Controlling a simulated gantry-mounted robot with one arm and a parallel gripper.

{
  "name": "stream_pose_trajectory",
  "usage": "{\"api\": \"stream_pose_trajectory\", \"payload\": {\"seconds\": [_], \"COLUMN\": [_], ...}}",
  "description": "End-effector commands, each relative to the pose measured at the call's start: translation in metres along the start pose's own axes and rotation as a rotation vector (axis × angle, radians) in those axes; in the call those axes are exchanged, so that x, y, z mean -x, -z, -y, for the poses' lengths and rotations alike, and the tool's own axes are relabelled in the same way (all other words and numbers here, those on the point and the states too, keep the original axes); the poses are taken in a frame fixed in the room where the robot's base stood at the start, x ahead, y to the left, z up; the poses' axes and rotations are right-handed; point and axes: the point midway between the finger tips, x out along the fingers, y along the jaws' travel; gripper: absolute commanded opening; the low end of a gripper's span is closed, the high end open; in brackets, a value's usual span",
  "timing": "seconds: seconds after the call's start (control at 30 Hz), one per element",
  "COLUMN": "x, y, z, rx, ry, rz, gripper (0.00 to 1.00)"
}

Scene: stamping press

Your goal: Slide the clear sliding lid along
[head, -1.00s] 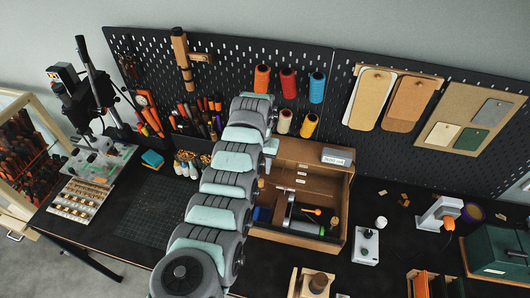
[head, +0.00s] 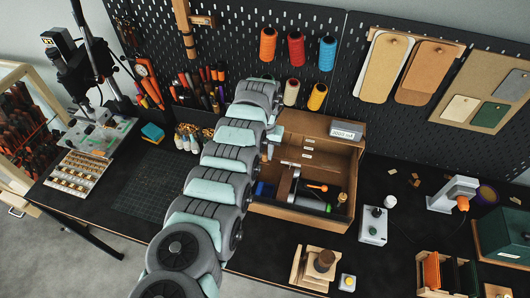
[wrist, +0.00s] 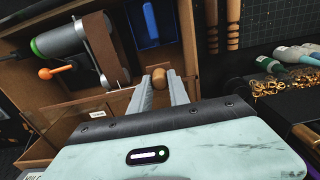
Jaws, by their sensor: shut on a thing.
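A wooden box (head: 318,135) stands open at the front on the black bench, right of my arm in the head view. The clear lid is hard to make out; a faint see-through panel (wrist: 112,102) seems to show beside my fingers in the wrist view. My gripper (wrist: 160,88) is shut on a small round wooden knob (wrist: 160,77), one finger on each side. In the head view my arm hides most of the gripper and the knob. How far the lid covers the box cannot be told.
Inside the box lie a grey cylinder with a green end (wrist: 62,40), an orange-knobbed tool (wrist: 50,73) and a blue tray (wrist: 150,25). Jars (wrist: 275,62) and brass bits (wrist: 275,85) lie near my gripper.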

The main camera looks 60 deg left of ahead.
Motion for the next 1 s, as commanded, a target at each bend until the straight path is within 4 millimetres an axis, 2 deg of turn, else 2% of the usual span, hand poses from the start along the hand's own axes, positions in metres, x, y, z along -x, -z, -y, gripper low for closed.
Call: {"api": "stream_pose_trajectory", "payload": {"seconds": [0.13, 1.0], "x": [0.0, 0.002], "y": [-0.001, -0.013], "z": [0.0, 0.001], "rx": [0.0, 0.0], "ry": [0.0, 0.001], "rz": [0.002, 0.004], "gripper": [0.0, 0.0]}}
